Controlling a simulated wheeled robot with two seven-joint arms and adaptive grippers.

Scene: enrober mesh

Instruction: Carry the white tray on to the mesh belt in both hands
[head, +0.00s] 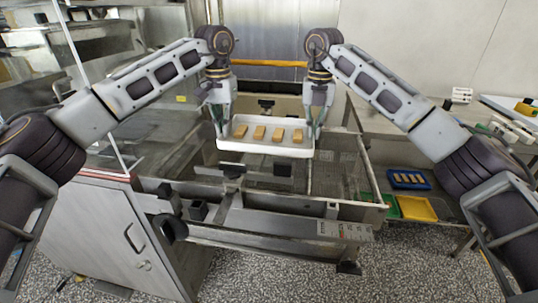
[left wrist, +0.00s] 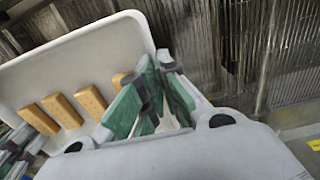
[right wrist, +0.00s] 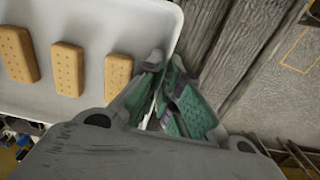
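The white tray (head: 265,148) hangs level above the mesh belt (head: 335,172) in the head view, with several tan biscuits (head: 259,132) lying in a row on it. My left gripper (head: 220,133) is at the tray's left end, its green-padded fingers closed on the rim; the rim also shows in the left wrist view (left wrist: 75,42). My right gripper (head: 314,133) is at the tray's right end, its fingers closed on that rim; the tray also shows in the right wrist view (right wrist: 150,22). Part of the belt is hidden under the tray.
A metal machine frame with a front rail (head: 270,200) surrounds the belt. A glass panel and a steel cabinet (head: 105,225) stand at the left. At the right, a blue tray (head: 409,180) with biscuits and a yellow tray (head: 417,208) lie on a lower shelf.

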